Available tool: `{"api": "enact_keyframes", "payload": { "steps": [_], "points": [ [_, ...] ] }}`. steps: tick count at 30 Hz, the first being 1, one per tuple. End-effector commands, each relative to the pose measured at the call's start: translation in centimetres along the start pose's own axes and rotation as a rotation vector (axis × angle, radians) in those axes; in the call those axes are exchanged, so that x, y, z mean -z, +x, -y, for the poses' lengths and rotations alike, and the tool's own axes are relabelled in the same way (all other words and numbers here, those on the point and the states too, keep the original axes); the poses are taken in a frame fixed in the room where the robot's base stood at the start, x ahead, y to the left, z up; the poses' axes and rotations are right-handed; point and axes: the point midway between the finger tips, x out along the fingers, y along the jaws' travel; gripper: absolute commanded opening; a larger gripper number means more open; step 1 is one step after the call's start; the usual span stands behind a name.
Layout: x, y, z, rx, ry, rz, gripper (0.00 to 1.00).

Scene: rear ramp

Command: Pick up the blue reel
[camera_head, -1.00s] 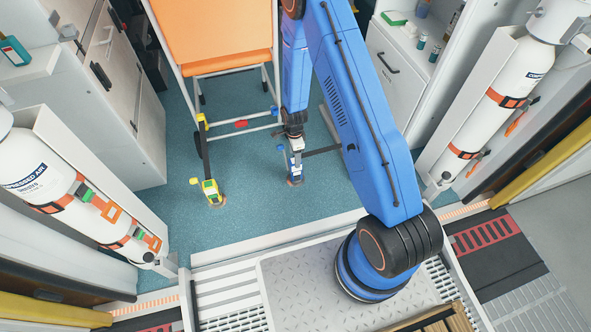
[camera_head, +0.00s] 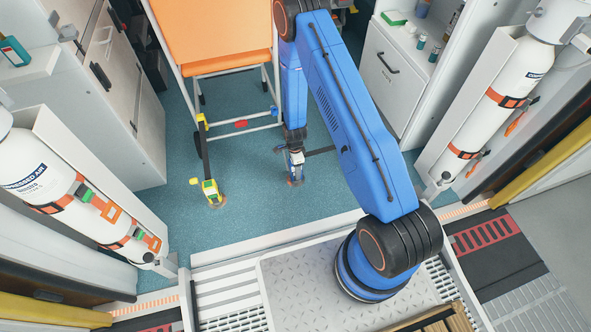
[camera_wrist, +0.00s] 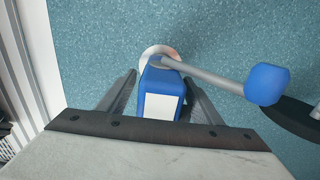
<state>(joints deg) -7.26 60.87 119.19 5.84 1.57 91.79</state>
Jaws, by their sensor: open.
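The blue reel (camera_wrist: 158,103) is a small blue body with a white face, a pale ring at its far end and a thin grey rod ending in a blue knob. It lies on the blue-green floor. My gripper (camera_wrist: 159,80) is open, with one finger on each side of the blue body; I cannot tell whether they touch it. In the head view my gripper (camera_head: 294,156) points down at the floor, and the reel is mostly hidden there behind it.
White cabinets (camera_head: 397,75) and gas cylinders (camera_head: 500,105) flank the sides. Floor between the two small items is clear.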

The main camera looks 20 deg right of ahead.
Motion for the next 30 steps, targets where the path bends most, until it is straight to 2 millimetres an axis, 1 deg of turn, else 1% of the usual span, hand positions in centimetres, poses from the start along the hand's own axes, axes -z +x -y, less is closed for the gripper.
{"api": "enact_keyframes", "payload": {
  "steps": [6, 8, 9, 11, 12, 13, 14, 23, 26, 30],
  "points": [
    [0.0, 0.1, 0.0, 0.000, 0.000, 0.000, 0.59],
    [0.0, 0.1, 0.0, 0.000, 0.000, 0.000, 0.45],
    [0.0, 0.1, 0.0, 0.000, 0.000, 0.000, 0.35],
    [0.0, 0.1, 0.0, 0.000, 0.000, 0.000, 0.21],
    [0.0, 0.1, 0.0, 0.000, 0.000, 0.000, 0.12],
    [0.0, 0.1, 0.0, 0.000, 0.000, 0.000, 0.04],
    [0.0, 0.1, 0.0, 0.000, 0.000, 0.000, 0.00],
    [0.0, -0.2, 0.0, 0.001, 0.000, 0.000, 0.00],
    [0.0, -1.0, 0.0, 0.001, -0.001, 0.001, 0.00],
    [0.0, -2.8, 0.0, 0.003, -0.001, 0.001, 0.00]
  ]
}}
